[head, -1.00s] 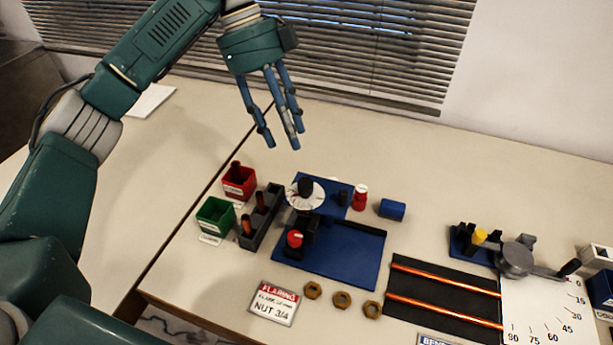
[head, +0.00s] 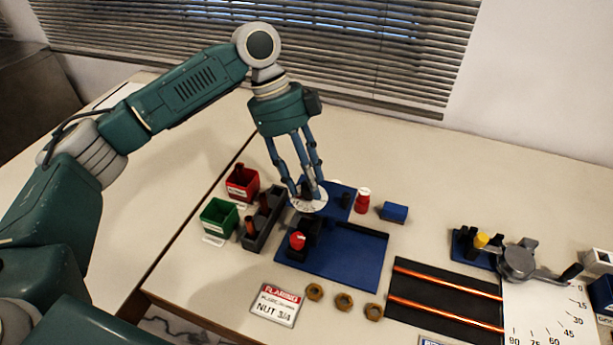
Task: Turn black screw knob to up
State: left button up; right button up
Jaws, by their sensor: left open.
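The black screw knob (head: 306,188) stands on a white round dial (head: 308,204) at the back of the blue flaring rig (head: 345,258). My left gripper (head: 308,185) points down from above with its fingers spread. Its fingertips are around or just above the knob and partly hide it. I cannot tell whether they touch it. Which way the knob points is hidden. My right gripper is out of view.
A red-topped knob (head: 297,240) sits at the rig's front left. A red bin (head: 242,183), a green bin (head: 219,217) and a dark rack (head: 263,222) stand left. A red-and-white piece (head: 362,200) and a blue block (head: 394,212) are right. Brass nuts (head: 343,302) lie in front.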

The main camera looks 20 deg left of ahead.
pick_arm(q)
jog(key=c, duration=1.1)
jog(key=shift+r, duration=0.1)
jog(key=shift+r+n+p, duration=0.1)
jog(key=shift+n+p, duration=0.2)
jog(key=shift+p, duration=0.2)
